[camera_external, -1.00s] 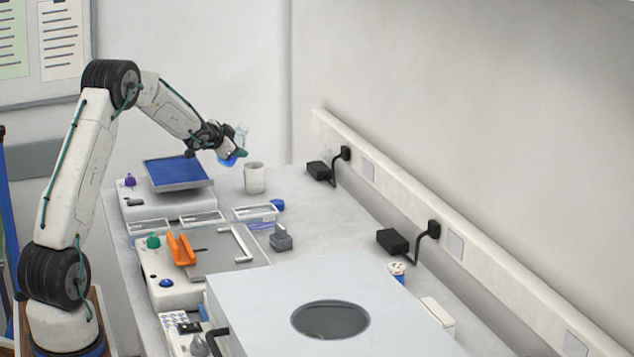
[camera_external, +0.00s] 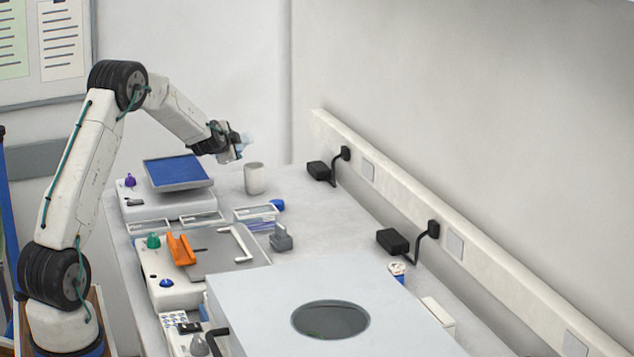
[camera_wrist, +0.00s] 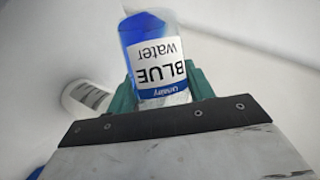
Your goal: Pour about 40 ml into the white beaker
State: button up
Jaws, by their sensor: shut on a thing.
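My gripper (camera_external: 236,150) is shut on a clear bottle (camera_wrist: 150,60) labelled "BLUE water", held in the air to the left of and above the beaker in the external view. In the wrist view, blue liquid lies at the far end of the bottle and the label reads upside down. The bottle's mouth is not clear to see, and I see no stream.
A device with a blue top plate (camera_external: 178,172) stands below my arm. A second device with an orange holder (camera_external: 181,249) is nearer. A blue cap (camera_external: 277,205) lies on the bench. Black power adapters (camera_external: 318,171) sit along the wall.

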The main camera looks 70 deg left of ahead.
jog(key=shift+f+m+y, duration=0.5)
jog(key=shift+f+m, duration=0.2)
jog(key=shift+f, duration=0.2)
jog(key=shift+a+f+m, duration=0.1)
jog(key=shift+m, duration=0.2)
jog(key=shift+f+m+g+y, duration=0.1)
jog(key=shift+m+g+y, duration=0.2)
jog(key=shift+g+y, duration=0.15)
jog(key=shift+r+m+y+p, duration=0.4)
jog(key=shift+r+m, duration=0.1)
jog(key=shift+m, duration=0.1)
jog(key=shift+s+a+r, duration=0.1)
jog(key=shift+s+a, duration=0.05)
jog(key=shift+s, duration=0.05)
jog(key=shift+s+a+p, duration=0.1)
jog(key=shift+a+p, duration=0.05)
jog(key=shift+p, duration=0.25)
jog(key=shift+r+m+y, duration=0.3)
jog(key=shift+m+y, duration=0.05)
jog(key=shift+m, duration=0.15)
dwell(0.7)
jog(key=shift+s+a+r+p, duration=0.1)
jog(key=shift+a+r+p, duration=0.05)
jog(key=shift+p, duration=0.2)
dwell(0.4)
